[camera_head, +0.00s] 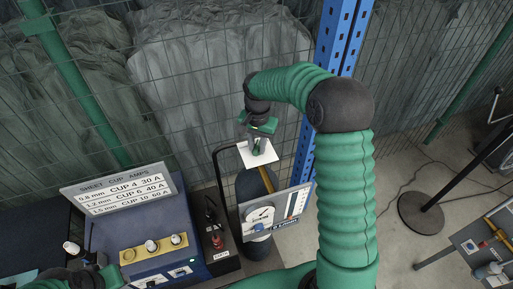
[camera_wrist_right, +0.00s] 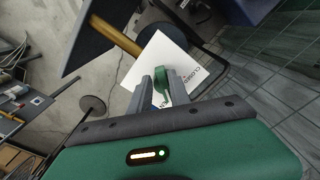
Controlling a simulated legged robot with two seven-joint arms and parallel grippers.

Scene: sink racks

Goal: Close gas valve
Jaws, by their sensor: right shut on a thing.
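The gas valve has a green handle (camera_head: 256,146) in front of a white card (camera_head: 268,155), in the middle of the head view. In the right wrist view the green handle (camera_wrist_right: 178,88) sits between my fingers, and the white card (camera_wrist_right: 150,62) behind it carries the word CLOSED. My right gripper (camera_wrist_right: 164,76) is shut on the handle; it reaches down to it from above in the head view (camera_head: 254,137). The fingers hide part of the handle. A brass-coloured pipe (camera_wrist_right: 118,38) runs beside the card. My left gripper is barely visible at the lower left of the head view.
A welding machine (camera_head: 110,232) with knobs and a cup-amps sign (camera_head: 118,190) stands at the left. A gauge panel (camera_head: 265,216) is below the valve. A blue post (camera_head: 335,40) and wire fence rise behind. A black stand (camera_head: 424,212) and side table (camera_head: 480,250) are at the right.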

